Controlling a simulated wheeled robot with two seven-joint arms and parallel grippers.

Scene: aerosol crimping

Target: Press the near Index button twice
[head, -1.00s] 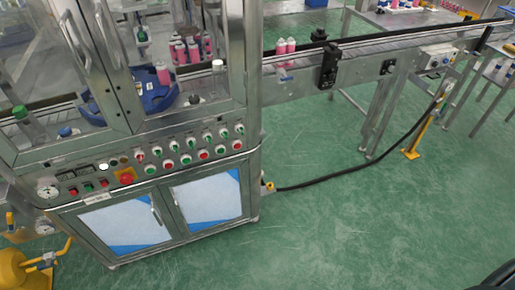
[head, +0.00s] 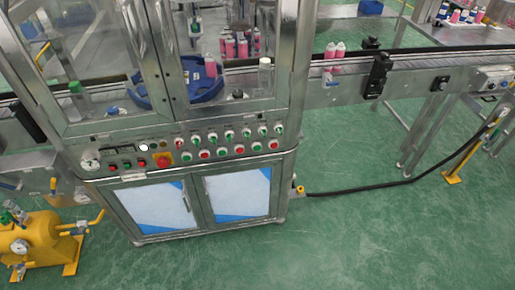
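The crimping machine's control panel (head: 215,148) runs across the front of the metal cabinet, below the glass doors. It carries rows of small green and red buttons and switches, a large red mushroom button on a yellow plate (head: 161,159), a white round button (head: 143,147), small dark displays and a pressure gauge (head: 91,160). The button labels are too small to read, so I cannot tell which one is the near Index button. Neither of my grippers is in view.
Behind the glass is a blue rotary fixture (head: 205,88) with pink cans near it. A conveyor (head: 420,70) extends right. A yellow tank (head: 38,243) stands at the lower left. A black hose (head: 370,188) crosses the floor. The green floor (head: 300,250) in front is clear.

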